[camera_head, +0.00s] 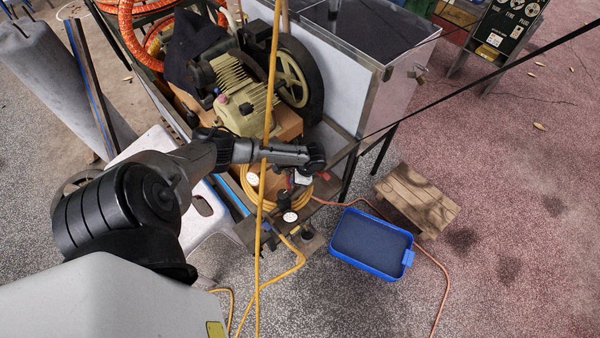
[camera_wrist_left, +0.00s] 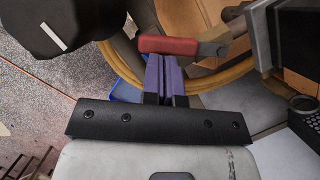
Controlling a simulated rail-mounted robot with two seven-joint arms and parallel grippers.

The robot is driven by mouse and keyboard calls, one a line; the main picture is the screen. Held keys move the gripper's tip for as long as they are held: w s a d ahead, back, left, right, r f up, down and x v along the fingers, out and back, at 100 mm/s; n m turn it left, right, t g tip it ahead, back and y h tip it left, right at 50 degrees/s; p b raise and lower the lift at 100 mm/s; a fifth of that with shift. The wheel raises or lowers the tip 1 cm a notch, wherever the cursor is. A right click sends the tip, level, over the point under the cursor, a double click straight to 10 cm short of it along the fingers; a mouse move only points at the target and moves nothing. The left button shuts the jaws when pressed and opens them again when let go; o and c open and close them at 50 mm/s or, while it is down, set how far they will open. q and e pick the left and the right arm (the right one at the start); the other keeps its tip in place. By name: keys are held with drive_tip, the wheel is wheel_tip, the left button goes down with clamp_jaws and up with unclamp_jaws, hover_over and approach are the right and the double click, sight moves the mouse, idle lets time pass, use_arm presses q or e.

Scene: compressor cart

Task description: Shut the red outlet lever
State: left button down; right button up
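The red outlet lever (camera_wrist_left: 168,45) lies roughly crosswise in the left wrist view, with a brass-coloured metal part at its right end. My left gripper (camera_wrist_left: 165,62) has purple fingers that are together, with only a thin line between them. Their tips are right at the near side of the lever; I cannot tell whether they touch it. Nothing shows between the fingers. In the head view my left arm reaches over the compressor cart and its wrist hides the fingers; I cannot make out the lever clearly there. My right gripper is in neither view.
A black knob (camera_wrist_left: 62,24) with a white mark stands left of the lever. A yellow hose (camera_head: 262,200) hangs in front of the cart. The compressor (camera_head: 240,100) stands behind my arm. A blue tray (camera_head: 370,240) and a wooden step (camera_head: 420,197) are on the ground right.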

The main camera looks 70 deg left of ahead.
use_arm(q)
drive_tip(key=shift+s+a+m+y+p, duration=0.15)
drive_tip(key=shift+s+m+y+p, duration=0.35)
drive_tip(key=shift+s+m+p, duration=1.05)
drive_tip(key=shift+a+n+p, duration=0.1)
drive_tip(key=shift+n+p, duration=0.15)
drive_tip(key=shift+p, duration=0.15)
drive_tip(key=shift+s, duration=0.1)
drive_tip(key=shift+a+f, duration=0.1)
drive_tip(key=shift+a, duration=0.05)
